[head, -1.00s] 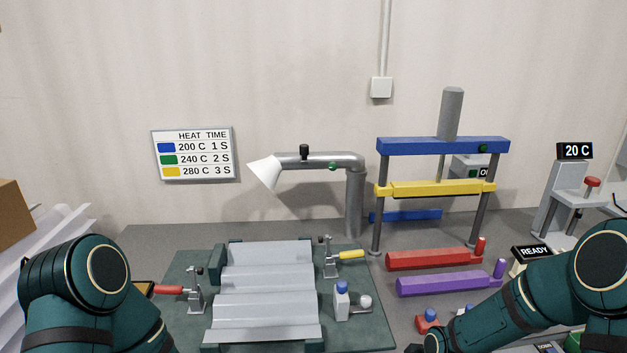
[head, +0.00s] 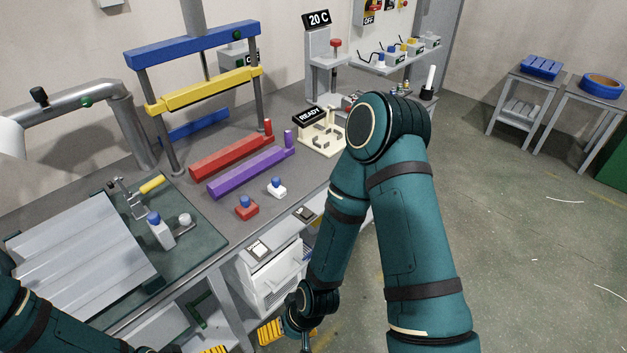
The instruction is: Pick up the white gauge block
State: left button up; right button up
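A small white block with a blue knob (head: 277,190), which fits the white gauge block, stands on the grey bench near its front edge. It is to the right of a similar red block with a blue knob (head: 246,209) and in front of the purple bar. My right gripper (head: 288,334) hangs low in front of the bench, well below and apart from the white block. My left arm enters at the bottom left. Only a yellow ribbed tip (head: 215,350), apparently of my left gripper, shows at the bottom edge.
A red bar (head: 230,158) and a purple bar (head: 245,174) lie behind the blocks. A READY fixture (head: 322,136) stands right. White drawers (head: 270,275) are below the bench.

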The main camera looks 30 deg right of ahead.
aim_at(276, 188)
jog(key=z, duration=0.6)
jog(key=u, duration=1.4)
jog(key=z, duration=1.4)
jog(key=l+u, duration=0.1)
jog(key=u, duration=1.15)
jog(key=l+u, duration=0.85)
jog(key=u, duration=0.15)
